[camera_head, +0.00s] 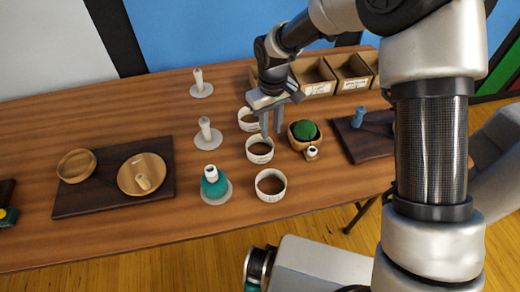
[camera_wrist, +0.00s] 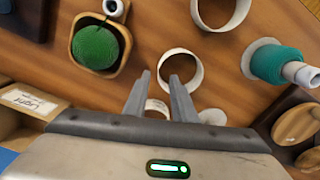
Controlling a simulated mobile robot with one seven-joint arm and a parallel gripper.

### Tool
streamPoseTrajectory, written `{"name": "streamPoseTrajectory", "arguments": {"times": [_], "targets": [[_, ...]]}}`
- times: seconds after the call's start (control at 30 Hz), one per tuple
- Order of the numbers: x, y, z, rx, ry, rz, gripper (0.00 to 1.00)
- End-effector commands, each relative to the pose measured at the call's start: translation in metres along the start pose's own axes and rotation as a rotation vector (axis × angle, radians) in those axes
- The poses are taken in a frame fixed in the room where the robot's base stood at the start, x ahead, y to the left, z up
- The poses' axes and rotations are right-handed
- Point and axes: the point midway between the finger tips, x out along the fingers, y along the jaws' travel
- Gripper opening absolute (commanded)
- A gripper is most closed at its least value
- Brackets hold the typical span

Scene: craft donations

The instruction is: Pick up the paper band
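Three white paper bands stand in a row on the wooden table: a near one (camera_head: 270,197), a middle one (camera_head: 260,159) and a far one (camera_head: 243,125). Which one is meant cannot be told. My gripper (camera_head: 270,134) points down over the row, with its fingers apart and nothing held. In the wrist view, the fingertips (camera_wrist: 160,79) are beside the middle band (camera_wrist: 199,75), and one tip overlaps its edge. Contact cannot be told. The far band (camera_wrist: 158,103) shows partly between the fingers. The near band (camera_wrist: 202,23) is cut by the top edge.
A wooden bowl (camera_head: 293,141) with a green ball (camera_head: 305,130) stands close right of the gripper. A teal spool (camera_head: 213,186) and white spindles (camera_head: 205,131) stand left. Cardboard bins (camera_head: 316,88) are behind. Dark boards (camera_head: 100,200) lie at both sides.

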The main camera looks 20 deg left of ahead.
Motion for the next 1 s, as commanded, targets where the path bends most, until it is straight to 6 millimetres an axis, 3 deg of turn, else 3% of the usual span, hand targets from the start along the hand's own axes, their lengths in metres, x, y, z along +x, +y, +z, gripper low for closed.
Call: {"name": "streamPoseTrajectory", "arguments": {"times": [0.27,0.53,0.77,0.93,1.0], "targets": [[0.018,0.002,0.002,-0.001,-0.002,0.0,0.24],[0.056,0.004,0.005,-0.001,-0.001,0.0,0.24],[0.058,0.005,0.004,-0.001,0.001,0.001,0.24],[0.058,0.005,0.004,-0.001,0.001,0.001,0.0],[0.058,0.005,0.004,-0.001,0.001,0.001,0.0]]}}
